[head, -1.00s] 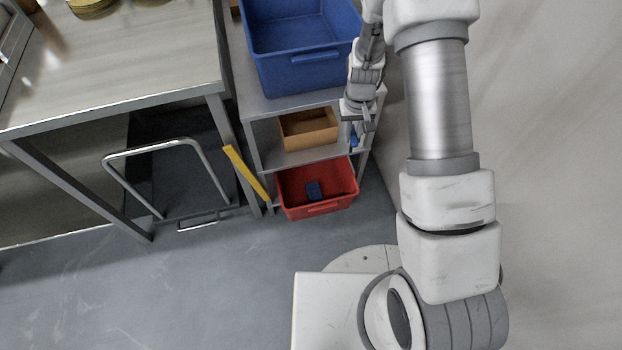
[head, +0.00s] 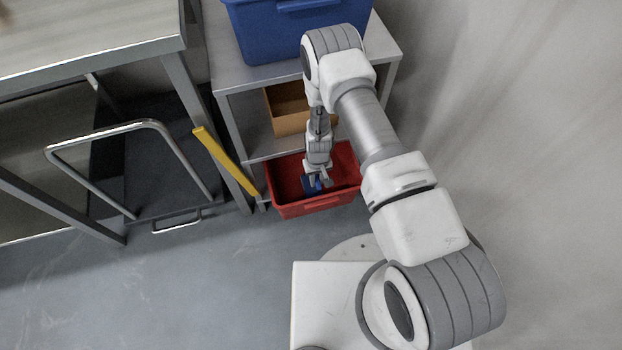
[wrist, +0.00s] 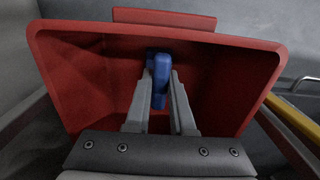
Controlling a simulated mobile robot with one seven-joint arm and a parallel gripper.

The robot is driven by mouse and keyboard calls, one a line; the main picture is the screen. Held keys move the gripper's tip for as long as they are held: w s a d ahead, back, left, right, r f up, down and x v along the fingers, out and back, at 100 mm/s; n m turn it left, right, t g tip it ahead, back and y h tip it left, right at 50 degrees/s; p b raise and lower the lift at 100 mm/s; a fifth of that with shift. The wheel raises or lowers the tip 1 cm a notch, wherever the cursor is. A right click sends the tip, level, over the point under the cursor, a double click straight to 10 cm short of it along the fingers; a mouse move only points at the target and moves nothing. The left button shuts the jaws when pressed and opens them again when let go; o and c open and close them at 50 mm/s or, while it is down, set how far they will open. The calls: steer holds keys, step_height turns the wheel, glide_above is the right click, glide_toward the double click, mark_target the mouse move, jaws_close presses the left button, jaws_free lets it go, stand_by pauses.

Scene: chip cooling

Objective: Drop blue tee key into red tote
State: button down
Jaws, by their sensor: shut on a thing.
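The red tote (head: 318,206) sits on the low shelf of the rack, and its inside fills much of the wrist view (wrist: 90,85). The blue tee key (wrist: 161,68) is upright between the two fingertips of my gripper (wrist: 160,82). My gripper is shut on the key, and its fingers hide part of it. In the head view my gripper (head: 318,180) points down over the tote's opening. I cannot tell whether the key touches the tote floor.
A cardboard box (head: 286,110) stands on the shelf above the tote. A blue bin (head: 270,35) is on the rack top. A yellow post (head: 225,160) and a cart with a metal handle (head: 105,132) are to the left. The floor in front is clear.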

step_height(320, 180, down, 8)
steer(key=b, duration=0.2)
steer(key=shift+b, duration=0.4)
steer(key=shift+f, duration=0.1)
steer(key=shift+f, duration=0.55)
steer(key=c, duration=0.8)
jaws_free()
steer(key=shift+o, duration=0.2)
steer(key=shift+r, duration=0.1)
step_height(320, 180, up, 12)
steer(key=p, duration=0.4)
steer(key=shift+r+p, duration=0.3)
steer(key=shift+r, duration=0.25)
